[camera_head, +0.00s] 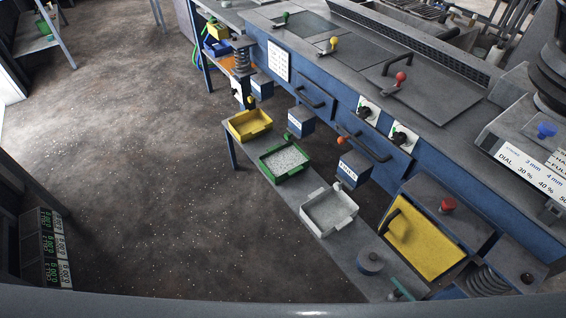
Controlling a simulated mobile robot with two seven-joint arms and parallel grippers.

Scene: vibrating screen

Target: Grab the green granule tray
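The green granule tray (267,169) has a green rim and holds white speckled granules. It sits on the low grey bench (298,198), between a yellow tray (251,135) and a white tray (329,228). Neither of my grippers shows in the head view.
The blue machine (290,95) stands behind the bench, with black handles and coloured knobs. A red button (448,204) and a yellow panel (424,245) are at the right. Digital displays (45,246) stand at the far left. The floor (150,190) before the bench is clear.

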